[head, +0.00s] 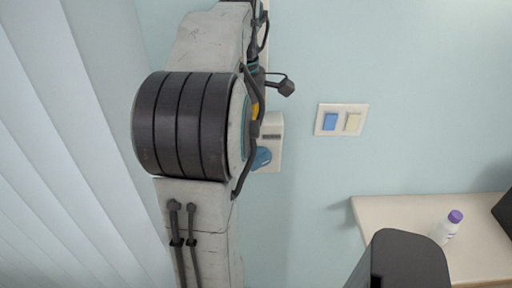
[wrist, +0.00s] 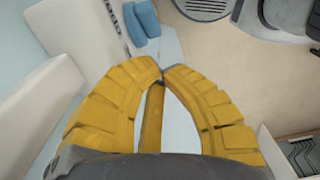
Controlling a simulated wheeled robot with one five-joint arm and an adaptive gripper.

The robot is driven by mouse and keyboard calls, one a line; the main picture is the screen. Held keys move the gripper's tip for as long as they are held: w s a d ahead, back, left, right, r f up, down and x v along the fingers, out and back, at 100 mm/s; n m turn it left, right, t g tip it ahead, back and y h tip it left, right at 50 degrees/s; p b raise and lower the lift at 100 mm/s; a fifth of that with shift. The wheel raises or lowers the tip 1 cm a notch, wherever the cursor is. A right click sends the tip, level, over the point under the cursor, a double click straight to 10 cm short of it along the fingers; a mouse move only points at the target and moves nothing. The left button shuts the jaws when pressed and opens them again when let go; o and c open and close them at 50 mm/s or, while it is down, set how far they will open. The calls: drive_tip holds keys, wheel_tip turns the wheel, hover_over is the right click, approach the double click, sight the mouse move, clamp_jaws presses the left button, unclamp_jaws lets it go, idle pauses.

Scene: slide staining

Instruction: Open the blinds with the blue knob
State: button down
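The blue knob (head: 262,158) sits on the lower part of a white wall box (head: 275,130), right of the blinds (head: 60,150). My arm hides part of the box and knob in the head view. In the wrist view, a blue lobed piece (wrist: 142,22), which looks like the knob, lies beyond my fingertips and apart from them. My gripper (wrist: 163,73) has yellow fingers whose tips come together with nothing seen between them. The gripper is out of sight in the head view. The blinds hang as long pale vertical slats.
A wall plate (head: 341,106) with a blue switch and a cream switch is to the right of the box. A pale table (head: 390,212) at the lower right bears a white bottle (head: 445,230) with a purple cap. A dark object (head: 504,212) stands at the right edge.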

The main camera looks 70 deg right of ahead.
sight(256, 162)
drive_tip(key=f+p, duration=0.1)
drive_tip(key=s+f+p, duration=0.1)
drive_tip(key=f+p, duration=0.1)
drive_tip(key=s+f+p, duration=0.1)
drive_tip(key=f+p, duration=0.1)
drive_tip(key=shift+s+d+f, duration=0.2)
drive_tip(key=shift+s+d, duration=0.05)
drive_tip(key=shift+d, duration=0.15)
idle(0.4)
